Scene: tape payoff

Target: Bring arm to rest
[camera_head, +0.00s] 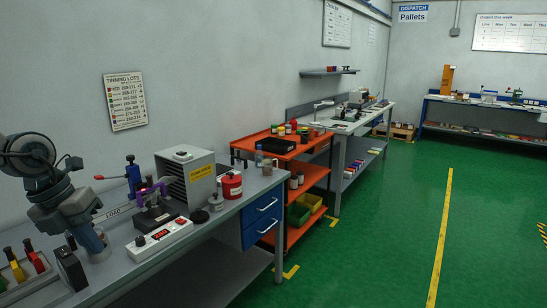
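My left arm comes in from the left edge, its dark grey links bent down over the grey workbench (228,212). My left gripper (88,226) is low above the bench's left part, by a blue-grey upright piece. Its fingers are too small and overlapped to tell whether they are open or shut, or whether they hold anything. Just right of it, a toggle clamp with a red handle (104,177) and a blue post (133,176) stand near a purple piece (148,190) on a black stand. My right gripper is not in view.
A white control box (160,238) with a red display sits at the bench's front edge. A grilled metal box (186,176) and red pot (232,185) stand farther right. A rack with coloured handles (30,258) is at the lower left. The green floor (370,240) is clear.

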